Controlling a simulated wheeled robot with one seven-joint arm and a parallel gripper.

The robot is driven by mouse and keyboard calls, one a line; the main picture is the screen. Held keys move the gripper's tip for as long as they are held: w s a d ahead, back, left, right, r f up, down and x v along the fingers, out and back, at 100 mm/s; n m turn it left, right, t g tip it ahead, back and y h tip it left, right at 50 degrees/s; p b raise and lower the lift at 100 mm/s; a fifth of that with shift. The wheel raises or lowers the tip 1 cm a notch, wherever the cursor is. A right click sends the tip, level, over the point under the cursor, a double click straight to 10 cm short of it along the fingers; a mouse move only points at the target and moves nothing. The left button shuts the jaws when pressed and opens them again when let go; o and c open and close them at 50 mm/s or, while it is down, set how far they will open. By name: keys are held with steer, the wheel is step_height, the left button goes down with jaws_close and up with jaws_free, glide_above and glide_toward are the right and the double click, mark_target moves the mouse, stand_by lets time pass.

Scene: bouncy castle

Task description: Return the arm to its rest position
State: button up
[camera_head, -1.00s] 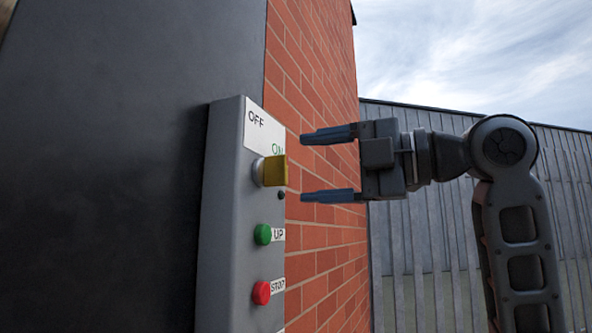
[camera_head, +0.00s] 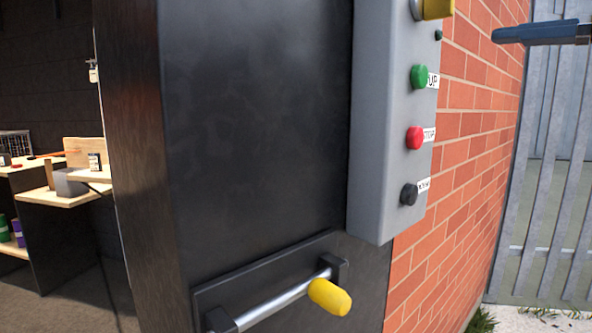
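Part of my gripper (camera_head: 545,32) shows at the upper right edge. Only one blue-tipped finger is in view, pointing left. The other finger and the rest of my arm are outside the picture, so its opening cannot be seen now. The finger is in front of the brick wall and fence, apart from the grey control box (camera_head: 372,150) to its left. Nothing is seen held at the visible finger.
The box carries a yellow knob (camera_head: 436,8), a green button (camera_head: 419,76), a red button (camera_head: 414,137) and a black button (camera_head: 408,193). A yellow-ended handle (camera_head: 328,296) juts out below. Brick wall (camera_head: 465,140) is right; shelves (camera_head: 60,200) stand far left.

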steer(key=w+d+f+m+t+h+p, duration=0.1)
steer(key=w+f+m+t+p, duration=0.2)
steer(key=f+m, duration=0.5)
steer(key=s+a+f+m+t+h+p, duration=0.15)
steer(key=f+m+h, duration=0.4)
steer(key=f, duration=0.75)
steer(key=s+f+m+g+h, duration=0.1)
steer(key=s+f+m+h, duration=0.2)
steer(key=f+m, duration=0.75)
steer(key=s+a+f+g+h+p, duration=0.1)
steer(key=s+f, duration=0.3)
steer(key=s, duration=0.4)
steer(key=s+a+f+m+g+h+p, duration=0.1)
steer(key=s+a+f, duration=0.1)
steer(key=s+f, duration=0.45)
steer(key=s+a+f+g+h+p, duration=0.1)
steer(key=s+f, duration=0.2)
steer(key=s, duration=0.6)
steer(key=s+r+y+p, duration=0.1)
steer(key=s+r, duration=0.1)
steer(key=s, duration=0.7)
steer(key=shift+s+a, duration=0.35)
steer(key=shift+s, duration=0.05)
steer(key=shift+r+y, duration=0.1)
steer(key=shift+y, duration=0.15)
